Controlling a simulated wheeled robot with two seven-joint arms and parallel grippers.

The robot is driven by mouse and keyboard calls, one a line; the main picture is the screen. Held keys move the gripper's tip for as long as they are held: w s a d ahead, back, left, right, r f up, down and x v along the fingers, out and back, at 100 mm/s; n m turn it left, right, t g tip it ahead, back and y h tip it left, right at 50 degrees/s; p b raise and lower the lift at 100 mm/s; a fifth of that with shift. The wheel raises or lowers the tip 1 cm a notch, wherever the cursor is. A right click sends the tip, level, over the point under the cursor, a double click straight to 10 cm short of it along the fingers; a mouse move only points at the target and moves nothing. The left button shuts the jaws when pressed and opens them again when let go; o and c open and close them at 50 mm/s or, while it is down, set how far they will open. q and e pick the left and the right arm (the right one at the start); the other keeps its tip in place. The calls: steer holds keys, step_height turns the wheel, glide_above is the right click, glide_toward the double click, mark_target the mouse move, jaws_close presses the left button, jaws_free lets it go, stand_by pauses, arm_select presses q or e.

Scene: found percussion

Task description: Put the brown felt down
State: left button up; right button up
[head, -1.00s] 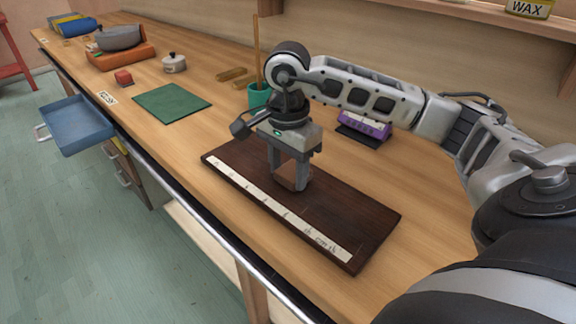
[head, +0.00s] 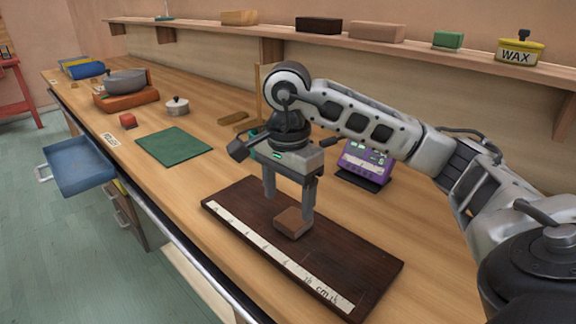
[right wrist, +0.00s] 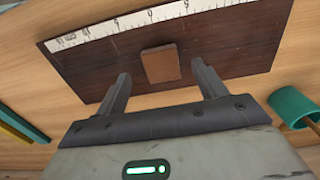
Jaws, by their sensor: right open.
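The brown felt (head: 293,223) is a small brown block lying on the dark wooden board (head: 345,262), beside the white ruler strip along the board's front edge. It also shows in the right wrist view (right wrist: 160,65), flat on the board and apart from both fingers. My right gripper (head: 288,208) is open and empty, just above and behind the felt. In the right wrist view its two fingertips (right wrist: 160,75) stand wide on either side of the felt. My left gripper is out of view.
A purple device (head: 366,160) stands behind the board, and a teal cup (right wrist: 292,106) stands near the gripper. A green mat (head: 174,145) lies to the left. An open blue drawer (head: 80,166) juts from the bench front. Bare wood lies between mat and board.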

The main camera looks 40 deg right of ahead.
mark_target(288, 222)
step_height(288, 222, up, 8)
steer(key=p, duration=0.2)
steer(key=shift+f, duration=0.25)
